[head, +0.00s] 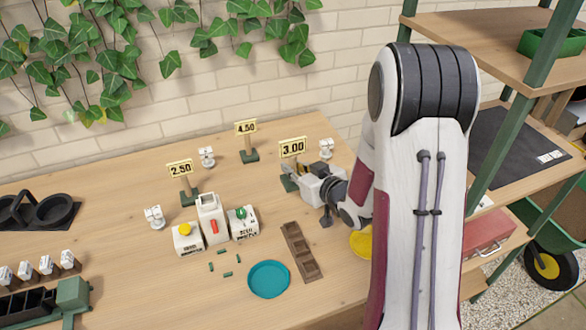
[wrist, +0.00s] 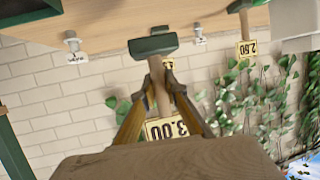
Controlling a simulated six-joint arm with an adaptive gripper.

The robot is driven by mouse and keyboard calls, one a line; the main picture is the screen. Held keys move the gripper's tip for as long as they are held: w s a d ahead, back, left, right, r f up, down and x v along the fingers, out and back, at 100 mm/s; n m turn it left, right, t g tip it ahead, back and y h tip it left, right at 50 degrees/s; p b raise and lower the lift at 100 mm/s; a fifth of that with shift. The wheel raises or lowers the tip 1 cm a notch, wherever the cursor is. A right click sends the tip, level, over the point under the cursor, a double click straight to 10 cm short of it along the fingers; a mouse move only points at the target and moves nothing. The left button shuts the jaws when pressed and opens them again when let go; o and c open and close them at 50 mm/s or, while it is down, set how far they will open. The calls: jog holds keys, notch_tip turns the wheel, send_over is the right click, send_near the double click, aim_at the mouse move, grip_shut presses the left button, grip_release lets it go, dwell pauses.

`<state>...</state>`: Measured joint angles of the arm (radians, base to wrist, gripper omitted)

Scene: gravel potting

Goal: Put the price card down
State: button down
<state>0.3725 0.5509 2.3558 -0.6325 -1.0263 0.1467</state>
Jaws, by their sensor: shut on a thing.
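The price card reading 3.00 (head: 292,147) is yellow, on a wooden post with a dark green base (head: 288,184). In the wrist view the picture is upside down, with the card (wrist: 166,129) low and its base (wrist: 153,44) near the table edge. My gripper (head: 297,171) is shut on the card's post, and its fingers (wrist: 161,76) lie on both sides of it in the wrist view. The card looks upright. The base is at or just above the tabletop; I cannot tell whether it touches.
Price cards 2.50 (head: 180,169) and 4.50 (head: 246,127) stand on the wooden table (head: 110,200). Small white holders (head: 326,147) stand nearby. White containers (head: 210,218), a brown tray (head: 301,252) and a teal dish (head: 268,280) are in front. A shelf (head: 495,30) stands right.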

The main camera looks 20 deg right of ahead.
dwell(0.4)
jog(key=shift+a+f, duration=0.15)
jog(key=shift+a, duration=0.25)
jog(key=w+a+n+g+y, duration=0.2)
jog(key=w+a+n+y, duration=0.2)
jog(key=w+a, duration=0.9)
jog(key=shift+w+r+n+y, duration=0.3)
jog(key=shift+w+y, duration=0.2)
jog(key=shift+y, duration=0.1)
jog(key=shift+a, duration=0.1)
notch_tip(320, 180, down, 6)
jog(key=shift+f, duration=0.2)
jog(key=shift+f, duration=1.8)
